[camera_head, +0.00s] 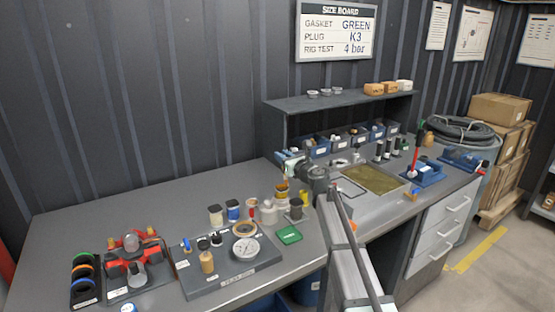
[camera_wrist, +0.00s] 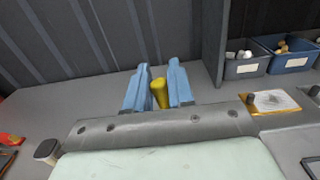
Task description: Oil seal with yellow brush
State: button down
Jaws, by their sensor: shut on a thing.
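My gripper (camera_wrist: 158,90) shows two pale blue fingers in the wrist view, shut on a yellow handle (camera_wrist: 160,94), seemingly the yellow brush. The handle's far end and any bristles are hidden. In the head view my gripper (camera_head: 290,162) is over the back middle of the bench, just above an amber-brown pot (camera_head: 281,189); I cannot tell whether the brush touches it. A tan ring (camera_head: 244,230) lies on the dark fixture plate (camera_head: 225,278) beside a white gauge; I cannot tell if it is the seal. A small yellow item (camera_head: 304,198) stands right of the pot.
Coloured rings (camera_head: 84,272) sit in a rack at front left. A shelf (camera_head: 340,99) with blue bins (camera_head: 340,141) stands behind right. The bench's back left is clear.

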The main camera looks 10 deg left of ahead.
jog(key=shift+s+a, duration=1.75)
jog(key=shift+s, duration=0.85)
jog(key=w+d, duration=0.4)
notch_tip(320, 180, up, 8)
jog(key=shift+w+d, duration=0.2)
jog(key=shift+w, duration=0.1)
